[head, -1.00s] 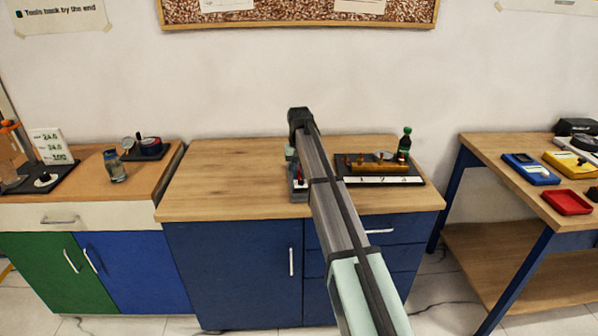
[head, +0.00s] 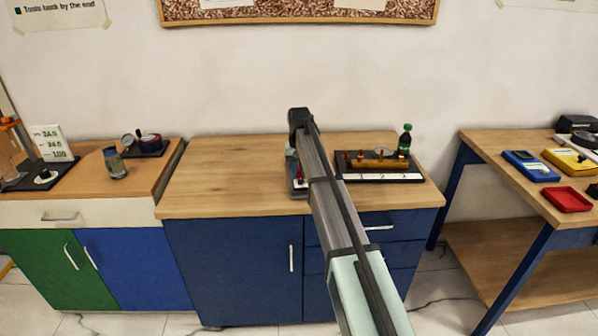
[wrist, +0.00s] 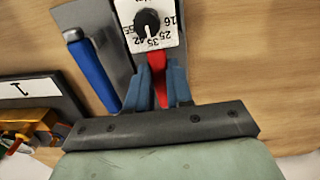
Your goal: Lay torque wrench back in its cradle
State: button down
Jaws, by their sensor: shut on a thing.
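In the wrist view my gripper (wrist: 160,88) is closed on a narrow red piece (wrist: 158,75), just below a white dial plate (wrist: 168,38) with a black knob and numbers. A blue handle (wrist: 92,75) with a light metal end lies on or over the grey base (wrist: 95,18) to the left, apart from the fingers. I cannot tell for sure which part is the torque wrench or its cradle. In the head view the grey unit (head: 297,188) stands on the middle bench, partly behind my arm; my fingertips are hidden there.
A black board with a brass manifold (head: 378,162) and a dark green bottle (head: 405,140) stand right of the grey unit. The middle bench top (head: 225,178) is clear to the left.

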jog(key=c, duration=0.9)
grip_release()
jog(key=shift+c, duration=0.2)
notch_tip(320, 180, up, 14)
jog(key=shift+f, duration=0.15)
jog(key=s+d+f+g+h, duration=0.1)
jog(key=s+d+f, duration=0.4)
jog(key=s+f, duration=0.5)
jog(key=s+d+f+g+h, duration=0.1)
jog(key=s+d+f, duration=0.5)
jog(key=s+f, duration=0.4)
jog(key=s+f+g, duration=0.1)
jog(key=s+f, duration=0.6)
jog(key=f, duration=0.6)
jog(key=s+f+g, duration=0.1)
jog(key=s+f, duration=0.6)
jog(key=f, duration=0.6)
jog(key=s+f+g, duration=0.1)
jog(key=s+f, duration=0.4)
jog(key=s, duration=0.5)
jog(key=s+f+g+y, duration=0.1)
jog(key=s+f, duration=0.5)
jog(key=s, duration=0.4)
jog(key=s+f+y, duration=0.1)
jog(key=s+f, duration=0.4)
jog(key=s, duration=0.6)
jog(key=shift+f+m+g, duration=0.3)
jog(key=shift+g, duration=0.1)
